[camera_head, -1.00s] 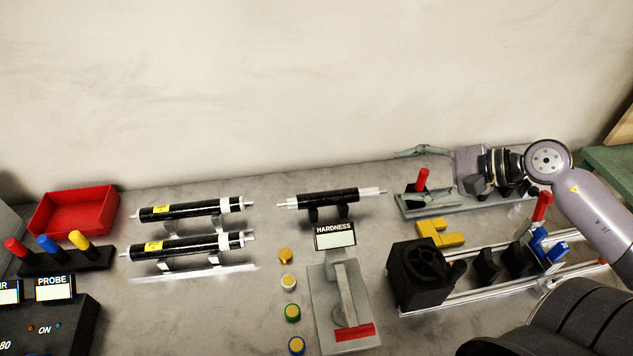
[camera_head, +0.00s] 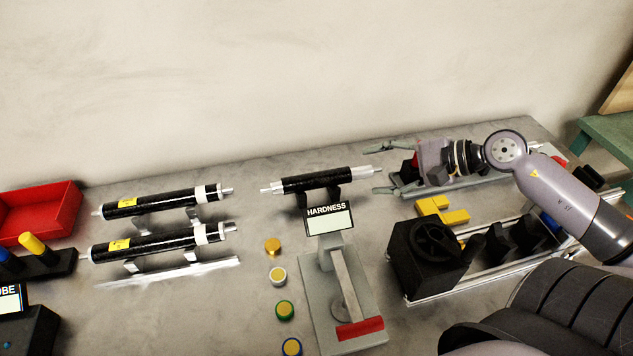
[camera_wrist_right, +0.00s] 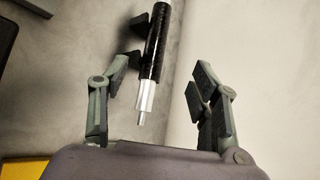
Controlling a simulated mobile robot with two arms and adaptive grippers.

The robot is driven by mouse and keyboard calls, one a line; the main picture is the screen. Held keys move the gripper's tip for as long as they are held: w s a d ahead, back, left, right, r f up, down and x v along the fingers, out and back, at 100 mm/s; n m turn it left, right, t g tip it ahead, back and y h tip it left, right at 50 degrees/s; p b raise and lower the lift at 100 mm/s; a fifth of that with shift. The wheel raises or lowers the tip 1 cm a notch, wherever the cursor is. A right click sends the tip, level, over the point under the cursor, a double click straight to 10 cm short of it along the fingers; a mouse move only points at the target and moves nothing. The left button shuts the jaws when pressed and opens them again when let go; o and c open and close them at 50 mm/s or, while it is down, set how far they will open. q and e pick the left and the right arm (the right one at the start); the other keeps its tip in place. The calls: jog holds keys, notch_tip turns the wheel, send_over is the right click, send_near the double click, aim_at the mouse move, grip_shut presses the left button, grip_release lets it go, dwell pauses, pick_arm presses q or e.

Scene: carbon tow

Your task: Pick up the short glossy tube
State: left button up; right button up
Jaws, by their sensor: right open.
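The short glossy black tube (camera_head: 316,180) with silver ends rests on two dark supports behind the hardness tester. My right gripper (camera_head: 372,168) is open and points left at the tube's right end, with its fingers apart. In the right wrist view the tube (camera_wrist_right: 156,45) runs upward, its silver end lying between the open fingers (camera_wrist_right: 150,92). The fingers do not touch it in that view. My left gripper is not in view.
The hardness tester (camera_head: 345,290) stands in front of the tube. Two longer black tubes with yellow labels, the upper one (camera_head: 160,202) and lower one (camera_head: 155,243), lie on a rack at left. A black fan box (camera_head: 425,260) and yellow block (camera_head: 441,212) stand at right.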

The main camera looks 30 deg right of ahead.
send_near(324, 179)
jog(key=w+a, duration=0.2)
jog(key=shift+f+x, duration=0.2)
jog(key=shift+x, duration=1.25)
jog(key=x, duration=0.1)
jog(key=p+x, duration=0.1)
jog(key=x, duration=0.2)
jog(key=shift+d+f, duration=0.25)
jog(key=shift+f, duration=0.2)
jog(key=shift+w+a+f, duration=0.25)
jog(key=shift+f, duration=0.05)
jog(key=shift+c, duration=0.4)
jog(key=c, duration=1.1)
jog(key=shift+c, duration=0.4)
jog(key=shift+r, duration=0.1)
